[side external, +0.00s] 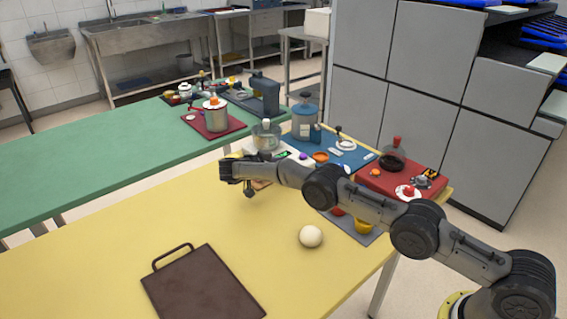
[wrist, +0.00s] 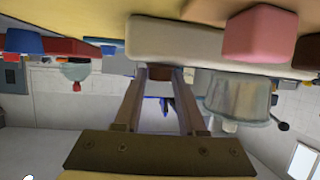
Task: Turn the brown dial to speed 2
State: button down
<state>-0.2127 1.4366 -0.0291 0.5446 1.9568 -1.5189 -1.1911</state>
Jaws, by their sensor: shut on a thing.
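My gripper (wrist: 160,80) is shut on the brown dial (wrist: 159,72) in the wrist view, with a fingertip on each side of it. The dial sits at the edge of a pale, white-bodied appliance (wrist: 165,37). Its pointer and any speed marks cannot be read. In the side external view my arm's end is beside the white appliance (side external: 292,154), which carries a glass vessel (side external: 266,136), a green display and a purple knob. The dial and fingertips are not clear there.
A pink block (wrist: 260,35) is close by in the wrist view. A red appliance (side external: 400,180) and a blue one (side external: 345,154) stand behind my arm. A pale ball (side external: 311,236) and a brown board (side external: 203,287) lie on the yellow table, otherwise mostly clear in front.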

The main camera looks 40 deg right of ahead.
jog(key=shift+w+a+r+t, duration=0.35)
jog(key=shift+w+r, duration=0.1)
jog(key=shift+r, duration=0.1)
jog(key=c, duration=0.6)
grip_release()
jog(key=shift+o, duration=0.6)
jog(key=shift+f, duration=0.15)
jog(key=shift+s+d+f, duration=0.1)
jog(key=shift+f, duration=0.05)
jog(key=shift+v, duration=3.8)
jog(key=shift+c, duration=0.2)
